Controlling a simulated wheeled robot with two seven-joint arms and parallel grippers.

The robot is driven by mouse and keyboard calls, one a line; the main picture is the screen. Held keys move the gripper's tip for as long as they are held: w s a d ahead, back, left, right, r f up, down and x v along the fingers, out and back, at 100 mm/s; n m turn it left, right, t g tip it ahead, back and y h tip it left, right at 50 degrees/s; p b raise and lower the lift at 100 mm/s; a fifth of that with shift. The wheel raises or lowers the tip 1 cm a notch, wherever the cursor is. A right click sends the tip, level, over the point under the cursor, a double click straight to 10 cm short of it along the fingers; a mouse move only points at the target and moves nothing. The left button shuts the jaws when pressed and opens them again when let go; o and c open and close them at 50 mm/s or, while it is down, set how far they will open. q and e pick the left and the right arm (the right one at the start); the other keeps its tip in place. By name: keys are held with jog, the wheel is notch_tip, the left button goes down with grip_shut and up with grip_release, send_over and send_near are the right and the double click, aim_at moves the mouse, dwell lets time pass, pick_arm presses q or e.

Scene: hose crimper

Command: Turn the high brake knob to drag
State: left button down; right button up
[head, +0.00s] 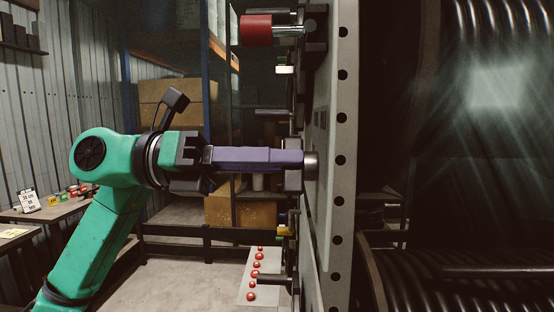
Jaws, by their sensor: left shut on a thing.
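My left gripper (293,158) reaches level from the left, with its long purple fingers seen edge-on. Its dark tips are at the side of the upright panel (345,205) and are shut on a knob there. A short metallic cylinder (311,164) shows just past the tips, against the panel. The tips hide most of the knob, so its pointer and any marks cannot be read. I take it for the high brake knob, but no label is legible. My right gripper is not in view.
A red cylindrical handle (256,30) on a bright shaft sticks out of the panel above. Lower, a dark peg (272,278) sticks out near a pale board with several red buttons (257,265). Big hose coils (480,280) fill the right. Shelves with boxes (180,95) stand behind.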

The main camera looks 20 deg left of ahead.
pick_arm(q)
jog(key=c, duration=0.8)
grip_release()
jog(key=b+v, duration=0.3)
jog(key=v, duration=1.1)
jog(key=shift+s+a+b, duration=0.1)
jog(key=shift+a+b, duration=0.15)
jog(key=shift+b, duration=0.15)
jog(key=shift+f, duration=0.1)
